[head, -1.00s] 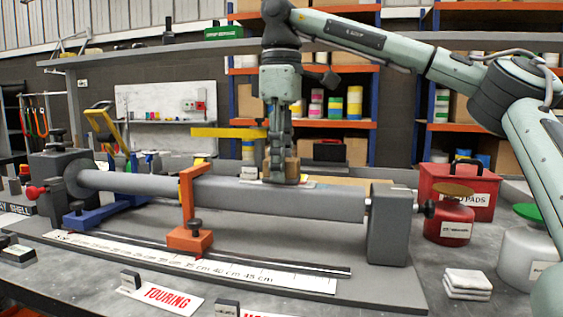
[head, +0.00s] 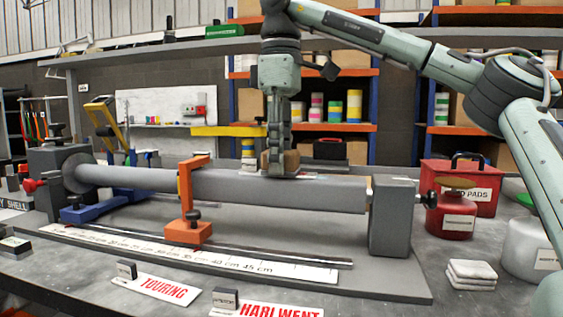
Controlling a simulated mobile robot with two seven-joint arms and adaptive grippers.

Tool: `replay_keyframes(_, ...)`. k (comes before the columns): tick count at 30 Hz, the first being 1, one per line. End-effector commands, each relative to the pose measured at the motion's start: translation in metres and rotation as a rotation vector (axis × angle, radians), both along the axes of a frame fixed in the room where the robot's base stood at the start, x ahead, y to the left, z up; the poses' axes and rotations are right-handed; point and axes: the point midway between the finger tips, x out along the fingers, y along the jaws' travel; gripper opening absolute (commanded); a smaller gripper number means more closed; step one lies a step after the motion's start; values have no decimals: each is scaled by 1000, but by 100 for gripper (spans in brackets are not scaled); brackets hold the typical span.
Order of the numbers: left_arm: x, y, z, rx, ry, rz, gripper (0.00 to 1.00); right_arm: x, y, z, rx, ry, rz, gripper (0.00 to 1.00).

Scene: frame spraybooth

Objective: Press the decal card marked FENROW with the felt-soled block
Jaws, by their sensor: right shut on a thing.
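My right gripper (head: 280,150) points down above the grey tube and is shut on a small tan-brown block (head: 291,162). The block's underside is at the top of the tube (head: 240,186), right of its middle; its felt sole does not show. A thin pale card edge (head: 305,176) shows beside the block on the tube. No wording can be read on it, so I cannot tell if it is the FENROW card, nor whether the block presses on it. My left gripper is not in view.
An orange bracket (head: 188,232) stands around the tube, left of the block. Grey end blocks (head: 393,215) hold the tube. TOURING (head: 165,288) and HARLWENT (head: 282,312) cards lie at the front. A red can (head: 451,215), red box (head: 485,178) and white pads (head: 471,274) stand right.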

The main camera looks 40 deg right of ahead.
Motion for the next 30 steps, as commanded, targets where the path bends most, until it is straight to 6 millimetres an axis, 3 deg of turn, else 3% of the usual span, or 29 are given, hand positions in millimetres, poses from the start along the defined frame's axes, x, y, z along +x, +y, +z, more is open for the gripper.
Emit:
replay_keyframes(10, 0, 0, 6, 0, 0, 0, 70, 7, -9, 1, -1, 6, -1, 10)
replay_keyframes(21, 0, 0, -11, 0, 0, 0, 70, 0, 0, -2, -1, 2, 1, 10)
replay_keyframes(30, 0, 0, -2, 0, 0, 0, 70, 7, -8, 2, 0, 6, -1, 10)
